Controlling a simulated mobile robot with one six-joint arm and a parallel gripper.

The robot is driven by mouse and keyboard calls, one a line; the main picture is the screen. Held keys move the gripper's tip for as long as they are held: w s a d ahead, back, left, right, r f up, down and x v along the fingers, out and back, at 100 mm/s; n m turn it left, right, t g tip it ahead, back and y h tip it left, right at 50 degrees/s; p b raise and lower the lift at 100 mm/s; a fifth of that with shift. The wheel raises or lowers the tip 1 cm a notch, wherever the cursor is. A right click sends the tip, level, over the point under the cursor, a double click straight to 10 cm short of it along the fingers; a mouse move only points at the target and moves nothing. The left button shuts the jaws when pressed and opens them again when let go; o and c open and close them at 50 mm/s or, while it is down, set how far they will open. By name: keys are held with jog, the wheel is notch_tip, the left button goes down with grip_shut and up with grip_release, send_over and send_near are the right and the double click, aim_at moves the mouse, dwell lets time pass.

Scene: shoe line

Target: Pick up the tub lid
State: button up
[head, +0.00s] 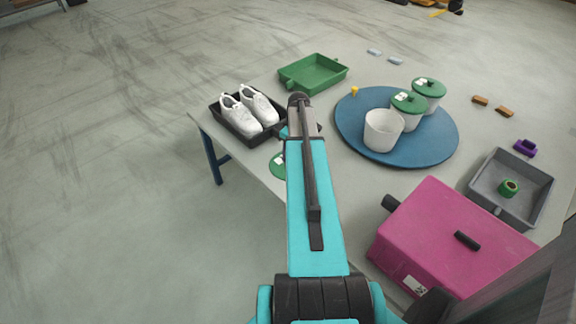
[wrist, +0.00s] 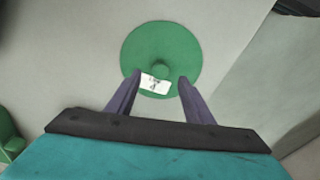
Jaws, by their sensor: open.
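The tub lid (wrist: 160,48) is a round green disc with a small knob and a white label, lying on the pale table in the wrist view. In the head view only its left edge (head: 277,166) shows beside my arm; the rest is hidden. My gripper (wrist: 160,78) is open, its two purple-grey fingers on either side of the knob and label, over the near half of the lid. Nothing is between the fingers except the view of the lid. I cannot tell the height of the fingertips above it.
A black tray (head: 246,133) with white shoes (head: 247,108) is left of my arm. A green tray (head: 313,75) lies behind. A blue round board (head: 360,147) holds an open white tub (head: 383,131) and two lidded tubs. A pink box (head: 440,240) and grey tray (head: 530,210) are right.

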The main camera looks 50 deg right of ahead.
jog(key=shift+w+a+f+p, duration=0.15)
jog(key=shift+f+p, duration=0.1)
jog(key=shift+f, duration=0.8)
jog(key=shift+w+d+f+p, duration=0.1)
jog(key=shift+f+p, duration=0.15)
jog(key=shift+f, duration=0.8)
jog(key=c, duration=1.1)
